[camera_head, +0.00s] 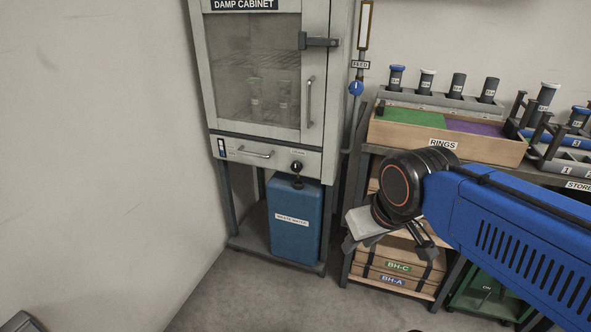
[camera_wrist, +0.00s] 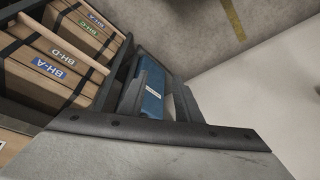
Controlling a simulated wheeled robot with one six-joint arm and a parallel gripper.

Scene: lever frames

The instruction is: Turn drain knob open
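The damp cabinet (camera_head: 262,75) stands left of centre in the head view. A small black drain knob (camera_head: 297,167) sits on its lower front panel, right of a drawer handle, with a dark fitting below it. The wrist view does not show the knob. My gripper (camera_head: 402,242) hangs below the black wrist joint, to the right of and lower than the knob, apart from it. In the wrist view its two dark fingers stand apart with nothing held between them. The head view shows the fingers only partly.
A blue waste water container (camera_head: 293,218) stands under the cabinet; it shows in the wrist view (camera_wrist: 152,100). A blue feed valve (camera_head: 356,88) is on the pipe to the right. Floor before the cabinet is clear.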

